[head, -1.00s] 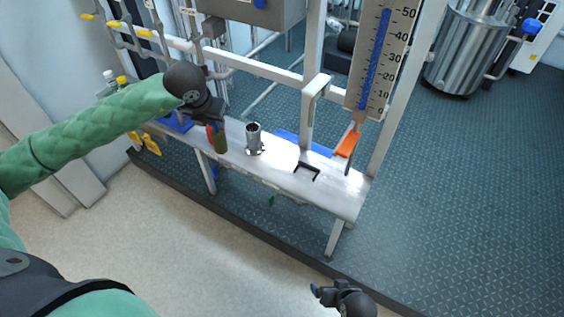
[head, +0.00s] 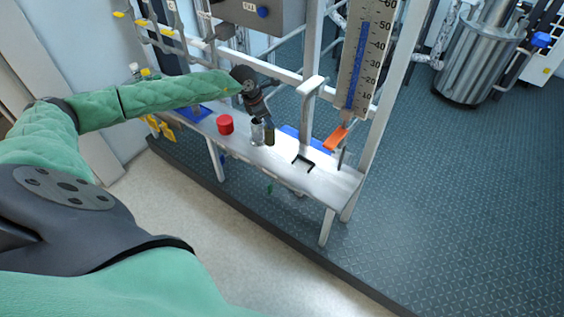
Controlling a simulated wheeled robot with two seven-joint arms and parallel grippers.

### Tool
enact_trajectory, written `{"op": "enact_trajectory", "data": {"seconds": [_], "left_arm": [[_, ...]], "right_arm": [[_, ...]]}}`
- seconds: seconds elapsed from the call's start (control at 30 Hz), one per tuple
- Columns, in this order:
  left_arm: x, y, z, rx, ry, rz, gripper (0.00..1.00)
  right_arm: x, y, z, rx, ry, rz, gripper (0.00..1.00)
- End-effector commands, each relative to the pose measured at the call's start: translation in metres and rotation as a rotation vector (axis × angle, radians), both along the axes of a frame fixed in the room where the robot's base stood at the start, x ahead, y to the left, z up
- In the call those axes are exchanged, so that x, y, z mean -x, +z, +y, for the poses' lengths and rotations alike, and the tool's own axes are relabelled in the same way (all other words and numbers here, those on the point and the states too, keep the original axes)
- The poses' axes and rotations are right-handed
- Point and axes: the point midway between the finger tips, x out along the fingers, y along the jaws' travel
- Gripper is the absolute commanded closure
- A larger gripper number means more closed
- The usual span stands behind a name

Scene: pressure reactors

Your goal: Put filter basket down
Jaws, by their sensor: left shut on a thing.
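The filter basket appears to be the dark olive cylinder (head: 269,135) at the tip of my left gripper (head: 265,118). The gripper is shut on its upper part and holds it roughly upright, over or just at the white bench (head: 330,183). I cannot tell whether its bottom touches the bench. An open-topped metal cylinder (head: 257,133) stands on the bench immediately left of it in the picture, partly overlapped by the gripper. A red cylinder (head: 225,124) stands further left on the bench. My right gripper is not in view.
A black bracket (head: 303,162) lies on the bench, right of the basket. A blue tray (head: 193,114) is at the bench's left.

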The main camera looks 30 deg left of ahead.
Motion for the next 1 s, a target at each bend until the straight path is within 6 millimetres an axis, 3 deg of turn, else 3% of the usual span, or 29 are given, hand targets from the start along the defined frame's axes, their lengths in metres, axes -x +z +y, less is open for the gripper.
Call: {"op": "enact_trajectory", "data": {"seconds": [0.2,0.47,0.8,1.0], "left_arm": [[-0.009,0.004,-0.007,0.000,-0.194,0.000,1.00],[-0.009,0.001,-0.008,-0.001,-0.288,0.001,1.00],[-0.008,-0.039,-0.008,0.000,-0.290,0.002,1.00],[-0.009,-0.055,-0.007,-0.001,-0.290,0.000,1.00]], "right_arm": [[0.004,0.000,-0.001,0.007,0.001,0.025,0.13],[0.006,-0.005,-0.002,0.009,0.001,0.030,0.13],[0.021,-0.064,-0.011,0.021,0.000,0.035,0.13],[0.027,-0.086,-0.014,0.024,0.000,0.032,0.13]]}}
